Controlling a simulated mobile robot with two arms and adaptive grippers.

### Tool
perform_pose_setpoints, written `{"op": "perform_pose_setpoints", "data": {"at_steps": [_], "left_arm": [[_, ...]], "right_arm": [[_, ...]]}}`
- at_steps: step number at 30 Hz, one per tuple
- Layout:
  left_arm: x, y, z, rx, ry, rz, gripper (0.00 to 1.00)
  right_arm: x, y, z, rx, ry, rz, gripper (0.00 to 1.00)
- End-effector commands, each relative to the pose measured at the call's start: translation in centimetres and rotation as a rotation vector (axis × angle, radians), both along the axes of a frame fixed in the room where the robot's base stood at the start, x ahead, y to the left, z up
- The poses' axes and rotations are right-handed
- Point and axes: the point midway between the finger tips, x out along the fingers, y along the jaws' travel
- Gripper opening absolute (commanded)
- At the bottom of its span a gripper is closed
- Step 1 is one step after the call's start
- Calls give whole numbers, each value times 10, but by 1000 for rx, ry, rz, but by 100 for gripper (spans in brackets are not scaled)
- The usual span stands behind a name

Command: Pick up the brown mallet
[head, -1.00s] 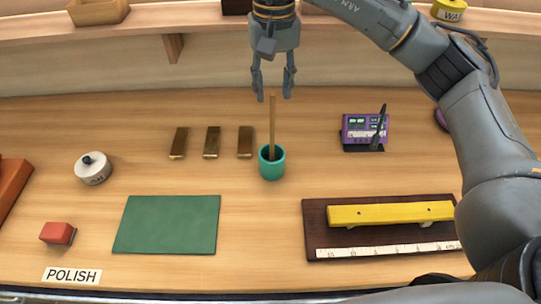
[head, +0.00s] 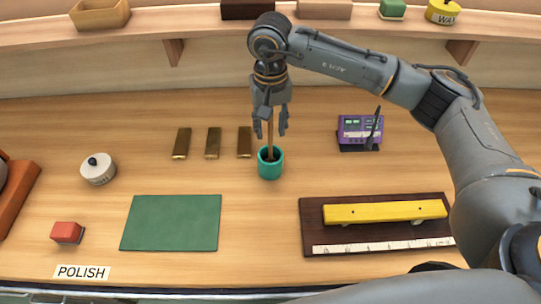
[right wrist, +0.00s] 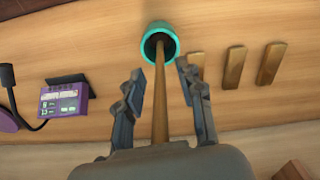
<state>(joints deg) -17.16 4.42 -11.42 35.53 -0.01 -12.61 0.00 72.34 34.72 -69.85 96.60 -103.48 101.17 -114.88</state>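The brown mallet (head: 270,140) stands upright in a teal cup (head: 270,165) near the middle of the bench, its handle pointing up. Its lower end is hidden inside the cup. My right gripper (head: 270,132) is above the cup, pointing down, with its fingers on either side of the handle. In the right wrist view the handle (right wrist: 160,100) runs between the two fingers, with gaps on both sides, so the gripper is open. The teal cup (right wrist: 158,40) shows beyond the fingertips. My left gripper is not in view.
Several brass bars (head: 212,143) lie left of the cup. A purple meter (head: 358,130) stands to the right. A yellow bar (head: 385,212) rests on a dark board at front right. A green mat (head: 170,222) lies at front left. A shelf (head: 200,22) runs along the back.

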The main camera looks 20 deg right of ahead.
Motion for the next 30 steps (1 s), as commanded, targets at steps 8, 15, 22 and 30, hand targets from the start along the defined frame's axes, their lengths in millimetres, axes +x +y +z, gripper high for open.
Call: {"op": "perform_pose_setpoints", "data": {"at_steps": [8,15,22,30], "left_arm": [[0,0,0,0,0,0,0],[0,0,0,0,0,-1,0],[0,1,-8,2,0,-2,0],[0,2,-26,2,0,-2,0]], "right_arm": [[0,0,0,0,0,0,0],[0,0,1,0,-1,0,0],[2,0,16,1,-5,0,0],[1,1,70,1,-6,-1,0]]}}
